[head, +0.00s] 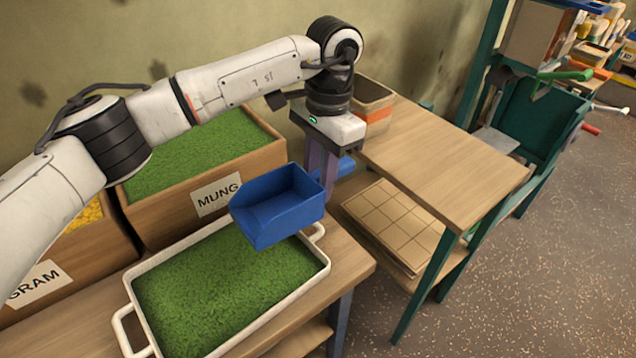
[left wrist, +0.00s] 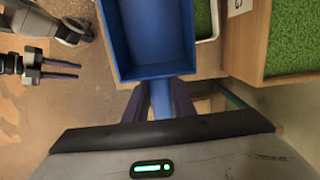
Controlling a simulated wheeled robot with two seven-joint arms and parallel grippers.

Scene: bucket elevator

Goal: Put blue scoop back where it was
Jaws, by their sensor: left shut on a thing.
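The blue scoop (head: 277,207) hangs above the white tray of green beans, its open side up and its inside bare blue. It also shows in the left wrist view (left wrist: 148,40). My left gripper (head: 322,170) points down and is shut on the scoop's handle, which sticks out to the right of the fingers. The white tray (head: 318,275) is full of green beans and stands on the wooden bench. In the left wrist view my right gripper (left wrist: 60,69) is off to the left, with its two fingers apart and empty.
The wooden MUNG bin (head: 258,178) of green beans stands behind the tray, with the GRAM bin (head: 90,262) to its left. A wooden table (head: 440,150) with a tan container (head: 372,100) is at right. A tiled board (head: 395,222) lies on a lower shelf.

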